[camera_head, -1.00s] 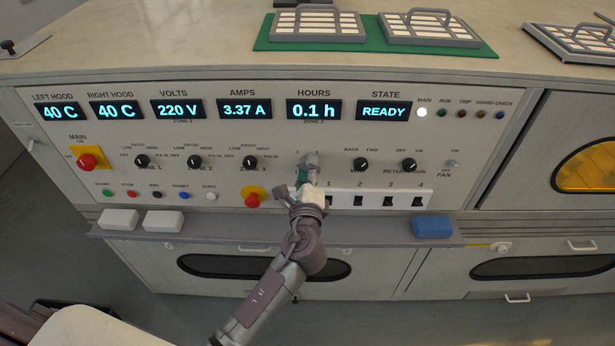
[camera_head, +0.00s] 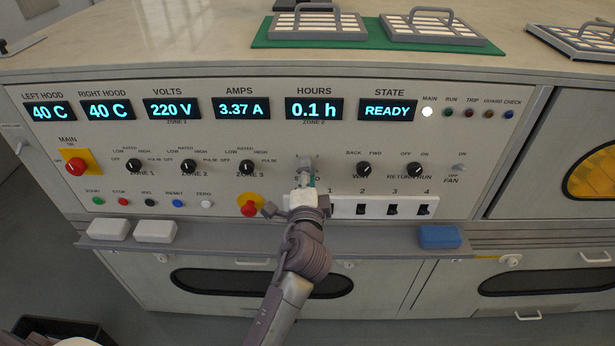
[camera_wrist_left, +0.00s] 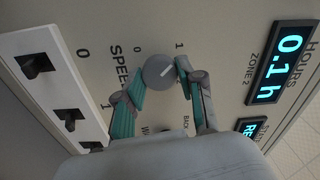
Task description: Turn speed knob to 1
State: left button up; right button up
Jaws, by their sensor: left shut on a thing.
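The speed knob (camera_wrist_left: 157,72) is a grey round knob on the panel, with a white pointer line. In the left wrist view the line slants up and right, towards the printed 1 rather than the 0. The SPEED label beside it is partly covered by a finger. My left gripper (camera_wrist_left: 160,84) has its teal-padded fingers on either side of the knob, shut on it. In the head view my left gripper (camera_head: 305,181) is in front of the panel below the HOURS display and hides most of the knob. My right gripper is not in view.
A white strip of black switches (camera_head: 392,207) is right of my gripper, with a red emergency button (camera_head: 249,206) on its left. A ledge (camera_head: 205,236) below carries white blocks and a blue block (camera_head: 438,236). The STATE display (camera_head: 387,110) reads READY.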

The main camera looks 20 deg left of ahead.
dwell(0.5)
pick_arm(q)
jog(key=o, duration=1.1)
jog(key=shift+o, duration=0.2)
